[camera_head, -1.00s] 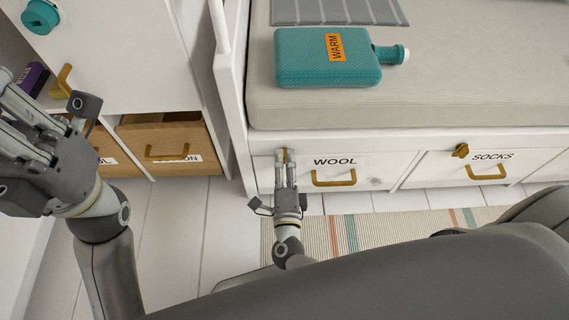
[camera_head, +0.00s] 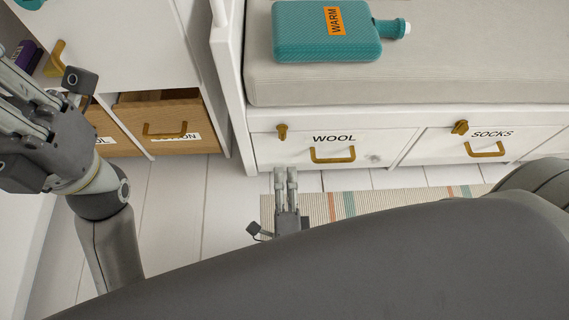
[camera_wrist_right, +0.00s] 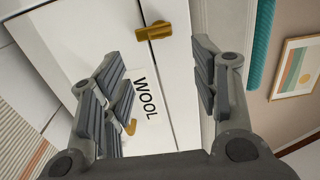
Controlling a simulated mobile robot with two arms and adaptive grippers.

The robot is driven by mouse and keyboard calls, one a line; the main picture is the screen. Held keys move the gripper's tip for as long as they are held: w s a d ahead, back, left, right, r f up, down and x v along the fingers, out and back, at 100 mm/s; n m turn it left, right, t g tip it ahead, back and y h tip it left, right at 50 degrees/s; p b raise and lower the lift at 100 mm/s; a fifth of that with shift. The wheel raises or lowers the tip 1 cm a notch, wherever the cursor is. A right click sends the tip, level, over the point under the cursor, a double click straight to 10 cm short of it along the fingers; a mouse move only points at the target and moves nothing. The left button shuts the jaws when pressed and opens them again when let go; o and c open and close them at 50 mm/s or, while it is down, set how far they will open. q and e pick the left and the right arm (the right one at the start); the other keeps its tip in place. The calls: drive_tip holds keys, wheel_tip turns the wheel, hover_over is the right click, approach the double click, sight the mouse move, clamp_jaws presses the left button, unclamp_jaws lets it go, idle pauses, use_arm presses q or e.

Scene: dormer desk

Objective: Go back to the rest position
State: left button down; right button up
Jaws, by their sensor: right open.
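My right gripper (camera_head: 286,172) is open and empty, low in front of the white drawer labelled WOOL (camera_head: 334,138), below its brass latch (camera_head: 282,131) and apart from it. In the right wrist view, the open fingers (camera_wrist_right: 160,85) frame the WOOL label and the latch (camera_wrist_right: 154,32), touching neither. The WOOL drawer is shut, with its latch upright in the head view. My left gripper (camera_head: 22,105) is at the left edge, partly cut off; its jaw opening is unclear.
The SOCKS drawer (camera_head: 485,146) is right of WOOL. A wooden drawer (camera_head: 165,112) sits in the left cabinet. A striped rug (camera_head: 400,201) covers some floor; bare boards (camera_head: 178,215) lie left.

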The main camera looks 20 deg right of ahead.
drive_tip(key=shift+s+a, duration=0.1)
drive_tip(key=shift+s, duration=0.25)
idle(0.3)
